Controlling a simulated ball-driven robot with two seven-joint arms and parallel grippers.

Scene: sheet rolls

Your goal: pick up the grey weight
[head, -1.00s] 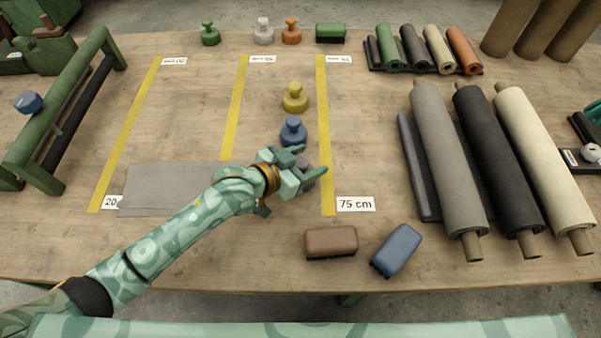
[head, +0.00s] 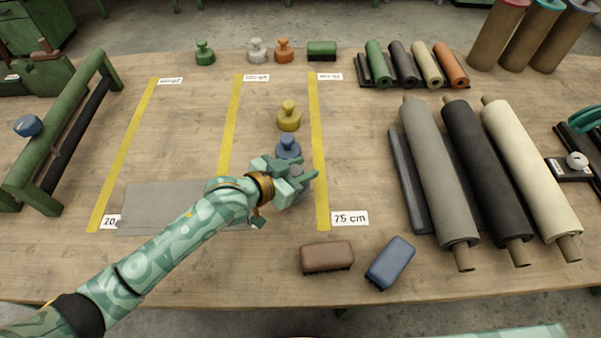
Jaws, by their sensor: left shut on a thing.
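The grey weight (head: 304,194) stands on the table just left of the right yellow strip, in front of the blue weight (head: 288,147). Most of it is hidden behind my left gripper (head: 300,174). The left gripper is shut on the grey weight, its green fingers around the upper part. I cannot tell whether the weight's base touches the table. My right gripper is out of view.
A yellow weight (head: 289,117) stands behind the blue one. A grey sheet (head: 160,205) lies under my left arm. A brown block (head: 327,256) and a blue block (head: 391,262) lie near the front edge. Large rolls (head: 440,180) lie at right.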

